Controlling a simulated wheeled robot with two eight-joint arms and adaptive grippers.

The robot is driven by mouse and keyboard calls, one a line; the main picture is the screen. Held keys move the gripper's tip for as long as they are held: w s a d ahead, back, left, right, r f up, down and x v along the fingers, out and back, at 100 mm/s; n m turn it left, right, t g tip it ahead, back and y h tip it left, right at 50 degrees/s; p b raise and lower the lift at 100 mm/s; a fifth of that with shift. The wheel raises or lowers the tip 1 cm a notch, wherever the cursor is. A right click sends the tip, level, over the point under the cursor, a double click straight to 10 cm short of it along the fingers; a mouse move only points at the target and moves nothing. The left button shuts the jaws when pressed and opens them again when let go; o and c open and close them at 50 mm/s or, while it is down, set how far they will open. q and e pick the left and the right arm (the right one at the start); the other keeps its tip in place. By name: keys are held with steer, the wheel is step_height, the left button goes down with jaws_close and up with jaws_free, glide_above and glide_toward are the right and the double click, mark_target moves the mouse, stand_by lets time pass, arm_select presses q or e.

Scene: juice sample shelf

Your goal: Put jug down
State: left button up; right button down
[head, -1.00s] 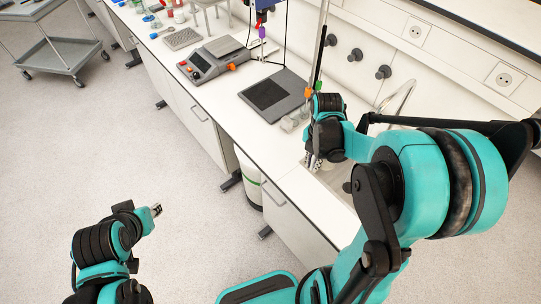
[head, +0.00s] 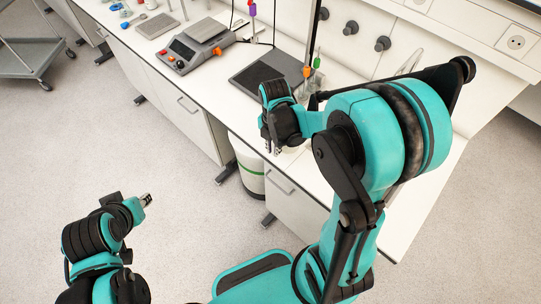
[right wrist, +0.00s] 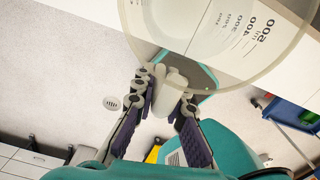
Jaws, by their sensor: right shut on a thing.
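The jug is a translucent measuring jug (right wrist: 215,45) with dark volume marks, filling the top of the right wrist view. My right gripper (right wrist: 168,92) is shut on its pale handle (right wrist: 176,80), with one finger on each side. In the head view my right gripper (head: 275,150) is over the front edge of the white counter (head: 225,98). The jug is mostly hidden there behind the gripper and arm, so I cannot tell whether its base touches the counter. My left gripper (head: 146,200) is low at the left, over the floor, away from the counter; its jaws are too small to read.
A dark flat plate (head: 270,72) and a grey device with an orange knob (head: 198,47) stand on the counter beyond the gripper. Small bottles with orange and green tops (head: 308,72) are close behind my right gripper. A white bin (head: 250,165) stands below.

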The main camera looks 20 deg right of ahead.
steer(key=f, duration=0.3)
steer(key=f+b, duration=0.1)
steer(key=shift+w+a+f, duration=0.3)
steer(key=shift+a+f, duration=0.05)
steer(key=shift+a, duration=0.05)
steer(key=c, duration=2)
jaws_free()
steer(key=shift+f+b, duration=0.15)
steer(key=shift+b, duration=0.15)
steer(key=o, duration=0.4)
steer(key=shift+o, duration=0.2)
